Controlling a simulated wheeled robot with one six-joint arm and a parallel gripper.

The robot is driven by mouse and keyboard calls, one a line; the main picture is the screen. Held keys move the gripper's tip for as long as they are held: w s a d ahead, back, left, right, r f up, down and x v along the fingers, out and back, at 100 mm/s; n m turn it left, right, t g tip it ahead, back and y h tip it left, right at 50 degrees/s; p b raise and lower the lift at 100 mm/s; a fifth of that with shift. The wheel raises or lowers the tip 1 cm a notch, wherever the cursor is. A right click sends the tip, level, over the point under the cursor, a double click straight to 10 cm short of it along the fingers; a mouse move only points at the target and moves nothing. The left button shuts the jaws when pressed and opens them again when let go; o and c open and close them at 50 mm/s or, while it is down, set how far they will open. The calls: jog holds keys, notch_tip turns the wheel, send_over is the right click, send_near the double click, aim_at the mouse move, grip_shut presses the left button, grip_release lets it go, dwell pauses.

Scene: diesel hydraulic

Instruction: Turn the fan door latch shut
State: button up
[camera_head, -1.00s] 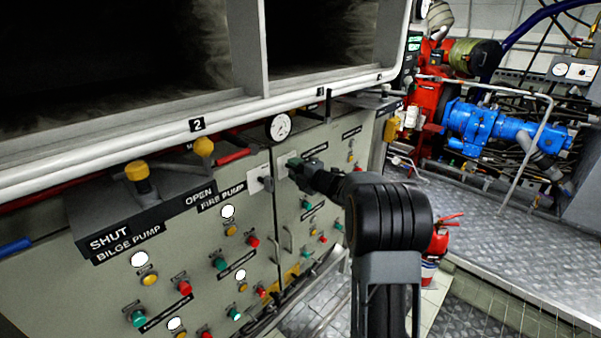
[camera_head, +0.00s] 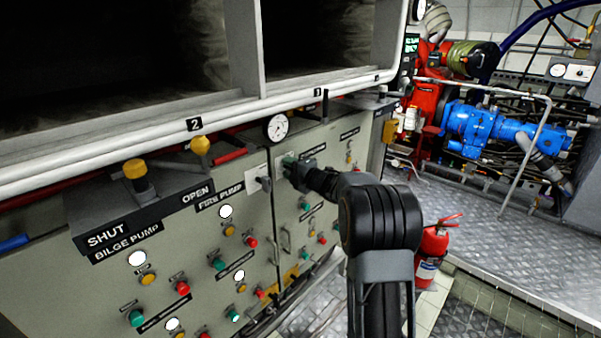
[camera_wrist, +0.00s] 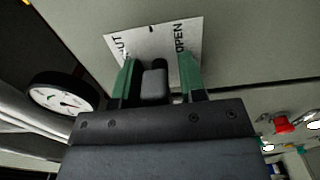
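The latch (camera_wrist: 155,84) is a grey block-like handle in front of a white plate (camera_wrist: 152,41) in the wrist view. The plate carries the words OPEN on the right and a partly hidden SHUT on the left. My gripper (camera_wrist: 158,77) has its two green fingers apart, one on each side of the latch. A gap shows between the latch and each finger, so it is not clamped. In the head view my gripper (camera_head: 287,161) is at the panel below the shelf, and its wrist hides most of the latch there.
A second grey latch on a white plate (camera_head: 258,181) sits just left of my gripper. A round gauge (camera_head: 276,127) is above it, also close in the wrist view (camera_wrist: 63,100). Buttons cover the panel below. A red extinguisher (camera_head: 431,255) stands on the floor at right.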

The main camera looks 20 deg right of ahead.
jog(key=shift+a+r, duration=0.15)
jog(key=shift+r, duration=0.2)
jog(key=shift+s+f+b, duration=0.15)
jog(key=shift+b, duration=0.3)
jog(key=shift+s+d+f, duration=0.15)
jog(key=shift+s+d, duration=0.45)
jog(key=shift+s, duration=0.1)
grip_shut()
grip_release()
